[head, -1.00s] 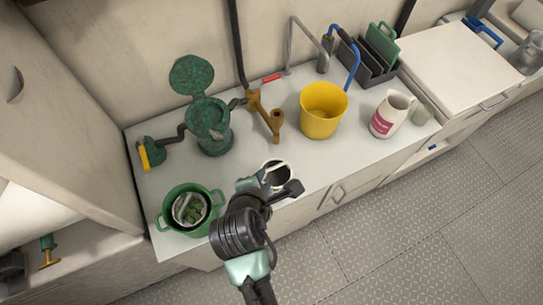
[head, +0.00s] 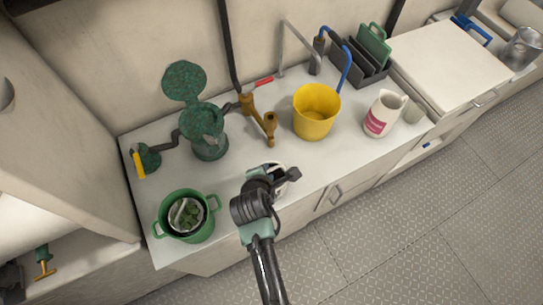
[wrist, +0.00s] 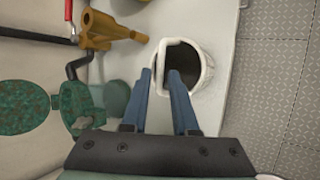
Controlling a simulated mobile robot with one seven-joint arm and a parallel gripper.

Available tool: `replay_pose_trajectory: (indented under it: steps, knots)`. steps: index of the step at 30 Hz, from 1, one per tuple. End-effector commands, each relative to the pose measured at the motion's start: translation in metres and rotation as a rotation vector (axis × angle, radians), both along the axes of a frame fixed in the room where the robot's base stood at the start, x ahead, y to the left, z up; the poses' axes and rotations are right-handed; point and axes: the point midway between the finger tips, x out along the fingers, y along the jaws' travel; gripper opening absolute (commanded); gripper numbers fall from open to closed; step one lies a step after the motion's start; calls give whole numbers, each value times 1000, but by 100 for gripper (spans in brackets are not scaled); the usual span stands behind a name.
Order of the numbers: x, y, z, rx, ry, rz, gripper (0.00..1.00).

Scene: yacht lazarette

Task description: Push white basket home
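A white basket (head: 280,187) with a dark inside and a white handle is at the counter's front edge, partly hidden by my gripper (head: 268,180). In the wrist view the basket (wrist: 208,76) is just beyond the fingers, and one side of its handle lies between the fingertips. My gripper (wrist: 161,75) looks open, its fingers apart on either side of that handle; I cannot tell whether they touch it. A green strainer housing (head: 209,148) stands behind and left, its round lid (head: 184,82) raised. Another whitish container (head: 186,214) with green lumps sits in a green pot (head: 167,234).
Brass pipe fittings (head: 269,127) and a yellow bucket (head: 316,122) stand behind the basket. A white jug (head: 383,115) is to the right. The pale counter (head: 240,178) is clear between housing and pot. Open floor (head: 400,220) lies in front.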

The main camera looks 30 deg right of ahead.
Motion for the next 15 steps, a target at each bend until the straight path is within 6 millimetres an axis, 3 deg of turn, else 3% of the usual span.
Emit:
replay_pose_trajectory:
  steps: [6,13,15]
  knots:
    - [10,-6,-13,0,-1,0,27]
    - [10,-7,-14,0,-1,0,27]
    - [10,-7,-13,0,-1,0,16]
